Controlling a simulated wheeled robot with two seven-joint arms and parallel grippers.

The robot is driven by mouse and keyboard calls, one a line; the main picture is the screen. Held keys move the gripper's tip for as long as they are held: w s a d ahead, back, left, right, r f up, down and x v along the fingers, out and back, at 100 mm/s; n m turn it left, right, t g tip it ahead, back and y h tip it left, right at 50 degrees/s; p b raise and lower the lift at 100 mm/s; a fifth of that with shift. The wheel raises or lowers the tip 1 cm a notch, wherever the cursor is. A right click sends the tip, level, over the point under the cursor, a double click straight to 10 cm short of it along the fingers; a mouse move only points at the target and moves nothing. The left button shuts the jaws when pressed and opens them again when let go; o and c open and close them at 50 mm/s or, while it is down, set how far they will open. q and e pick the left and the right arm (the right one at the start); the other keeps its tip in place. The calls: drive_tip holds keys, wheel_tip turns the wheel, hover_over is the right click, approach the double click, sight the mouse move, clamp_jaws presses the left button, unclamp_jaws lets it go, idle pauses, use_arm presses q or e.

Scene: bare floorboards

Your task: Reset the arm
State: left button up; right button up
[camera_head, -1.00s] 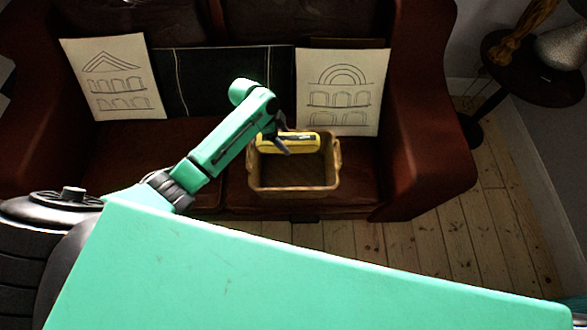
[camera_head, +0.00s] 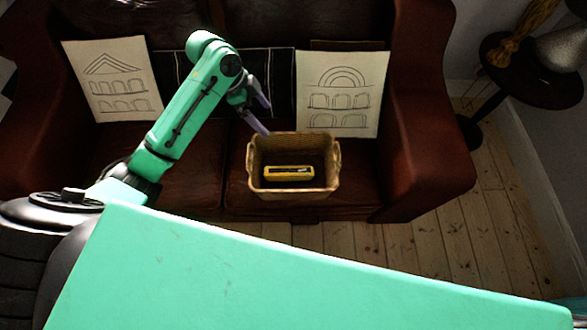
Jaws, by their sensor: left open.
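My left gripper (camera_head: 266,117) is open and empty, above and to the left of a wicker basket (camera_head: 262,186). Its green arm comes in from the left and bends at a raised elbow. A yellow object (camera_head: 288,173) with a dark marking lies inside the basket, apart from the gripper. The basket stands on the sofa seat. My right gripper is not in view.
A round dark side table (camera_head: 535,75) stands at the right. Bare floorboards (camera_head: 430,240) are free there.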

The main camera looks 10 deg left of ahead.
use_arm(q)
drive_tip(key=shift+a+r, duration=0.1)
drive_tip(key=shift+r, duration=0.1)
idle(0.4)
drive_tip(key=s+d+f+n+t, duration=0.1)
drive_tip(key=s+d+f+n, duration=0.1)
drive_tip(key=s+f+n, duration=0.35)
drive_tip(key=s+a+n+t+y, duration=0.1)
drive_tip(key=s+a+n+y, duration=0.3)
drive_tip(key=s+a+n, duration=0.5)
drive_tip(key=s+d+f+m, duration=0.1)
drive_tip(key=s+f, duration=0.1)
drive_tip(key=f, duration=1)
drive_tip(key=s+d+f+m, duration=0.1)
drive_tip(key=s+f, duration=0.2)
drive_tip(key=f, duration=0.9)
drive_tip(key=s+a+f+g, duration=0.2)
drive_tip(key=s+f, duration=1.1)
drive_tip(key=s, duration=0.2)
drive_tip(key=shift+s+a, duration=0.2)
